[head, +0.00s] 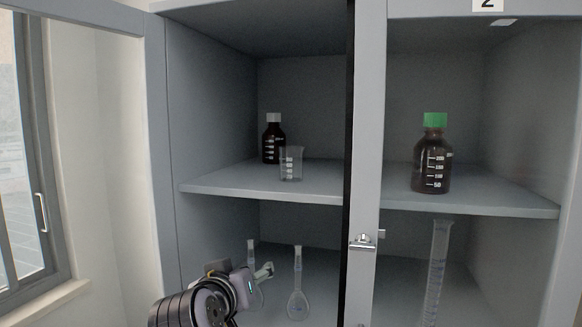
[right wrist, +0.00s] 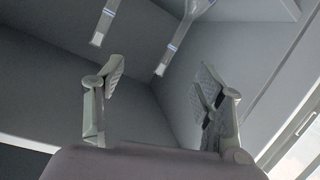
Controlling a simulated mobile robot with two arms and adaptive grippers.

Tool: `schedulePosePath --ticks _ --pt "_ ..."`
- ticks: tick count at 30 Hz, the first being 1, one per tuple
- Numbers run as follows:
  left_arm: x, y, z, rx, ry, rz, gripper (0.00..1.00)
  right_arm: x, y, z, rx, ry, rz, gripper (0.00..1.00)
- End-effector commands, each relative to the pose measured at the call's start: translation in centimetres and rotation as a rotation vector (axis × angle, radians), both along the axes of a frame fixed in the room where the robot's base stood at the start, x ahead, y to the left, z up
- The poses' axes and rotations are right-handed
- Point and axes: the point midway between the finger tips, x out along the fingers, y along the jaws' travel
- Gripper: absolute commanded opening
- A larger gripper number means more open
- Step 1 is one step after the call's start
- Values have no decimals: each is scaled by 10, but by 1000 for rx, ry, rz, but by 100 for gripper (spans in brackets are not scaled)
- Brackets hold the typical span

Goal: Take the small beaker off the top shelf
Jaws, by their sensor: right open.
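The small clear beaker (head: 291,165) stands upright on the upper shelf (head: 225,186) in the left half of the cabinet, near the shelf's front edge. It stands in front of and slightly right of a dark bottle with a white cap (head: 272,143). My right gripper (head: 264,271) is below that shelf, lower left of the beaker and apart from it. In the right wrist view the right gripper (right wrist: 162,78) is open, with nothing between its fingers. The beaker does not show in that view. My left gripper is not in view.
Two flasks stand in the lower compartment, one (head: 297,295) right of my gripper and one (head: 251,247) partly behind it. A centre post (head: 368,150) divides the cabinet. Right of it are a green-capped brown bottle (head: 432,160) and a tall cylinder (head: 436,270).

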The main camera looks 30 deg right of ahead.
Motion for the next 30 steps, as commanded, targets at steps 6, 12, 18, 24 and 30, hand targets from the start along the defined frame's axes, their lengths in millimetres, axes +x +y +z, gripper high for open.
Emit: schedulePosePath --ticks 6,12,18,24,30 --pt "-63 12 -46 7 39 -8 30 -25 4 136 -25 -261 -163 63" --pt "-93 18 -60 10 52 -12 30 -50 7 192 -27 -382 -245 63" --pt "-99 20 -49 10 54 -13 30 -44 -9 205 -29 -401 -266 63" --pt "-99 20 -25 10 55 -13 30 -19 -45 206 -30 -399 -266 63" --pt "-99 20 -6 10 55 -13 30 4 -78 205 -29 -399 -263 63"
